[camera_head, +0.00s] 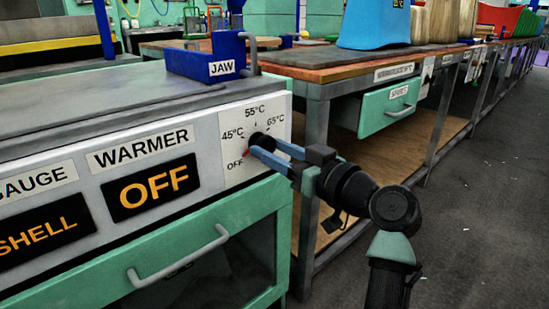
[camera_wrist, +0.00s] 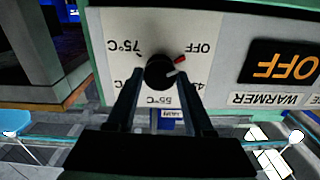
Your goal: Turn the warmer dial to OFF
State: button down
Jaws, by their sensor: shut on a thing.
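The warmer dial (camera_head: 262,140) is a black round knob on a white panel marked OFF, 45°C, 55°C, 65°C and, in the wrist view, 75°C. My gripper (camera_head: 265,146) is shut on the dial, one blue finger on each side. In the wrist view the dial (camera_wrist: 159,73) sits between my fingertips (camera_wrist: 160,79). The warmer display (camera_head: 153,188) reads OFF in orange. My fingers partly cover the dial in the head view.
A green drawer with a handle (camera_head: 178,256) lies below the panel. A blue block labelled JAW (camera_head: 207,65) stands on the machine top. A workbench (camera_head: 318,88) with a green drawer (camera_head: 391,107) stands behind. The floor at right is clear.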

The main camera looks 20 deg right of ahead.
jog(key=shift+f+n, duration=0.1)
jog(key=shift+n, duration=0.4)
jog(key=shift+c, duration=1.4)
grip_release()
jog(key=p+v, duration=0.5)
jog(key=v, duration=0.8)
